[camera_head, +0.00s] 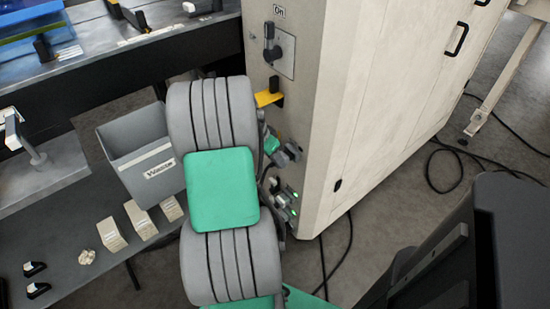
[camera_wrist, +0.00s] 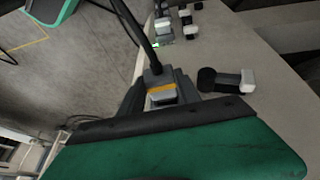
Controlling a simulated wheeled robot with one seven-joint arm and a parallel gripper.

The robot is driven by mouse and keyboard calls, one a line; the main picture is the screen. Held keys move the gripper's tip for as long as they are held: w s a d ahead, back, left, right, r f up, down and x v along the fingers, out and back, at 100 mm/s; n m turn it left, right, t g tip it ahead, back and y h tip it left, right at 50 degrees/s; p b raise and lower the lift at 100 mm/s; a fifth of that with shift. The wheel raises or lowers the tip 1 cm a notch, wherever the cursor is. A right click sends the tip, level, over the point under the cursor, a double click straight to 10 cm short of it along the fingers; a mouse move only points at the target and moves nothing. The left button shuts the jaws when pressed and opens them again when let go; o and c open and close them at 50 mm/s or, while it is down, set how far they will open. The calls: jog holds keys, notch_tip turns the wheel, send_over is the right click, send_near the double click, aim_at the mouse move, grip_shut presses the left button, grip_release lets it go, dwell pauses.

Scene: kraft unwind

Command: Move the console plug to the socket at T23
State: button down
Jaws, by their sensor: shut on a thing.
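The console plug (camera_wrist: 161,96) is a grey block with an orange band in the wrist view, with a black cable rising from it. My gripper (camera_wrist: 158,86) is shut on it, dark fingers on both sides. In the head view my gripper (camera_head: 272,146) is beside the cabinet's narrow side, partly hidden behind my arm. Pale-fronted fittings (camera_wrist: 164,28) and a green light sit on the cabinet face in the wrist view. A black fitting with a white end (camera_wrist: 228,80) is right of the plug. No T23 label is legible, so I cannot tell which socket it is.
The beige cabinet (camera_head: 365,90) has a rotary switch (camera_head: 281,52) and a yellow lever (camera_head: 268,98). Lower fittings with green lights (camera_head: 291,197) are below my gripper. A grey bin (camera_head: 140,150) stands left of my arm. Black cables (camera_head: 432,165) lie on the floor at right.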

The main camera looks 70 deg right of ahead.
jog(key=shift+s+d, duration=0.3)
jog(key=shift+d, duration=0.2)
dwell(0.8)
jog(key=c, duration=0.8)
grip_release()
jog(key=shift+o, duration=0.2)
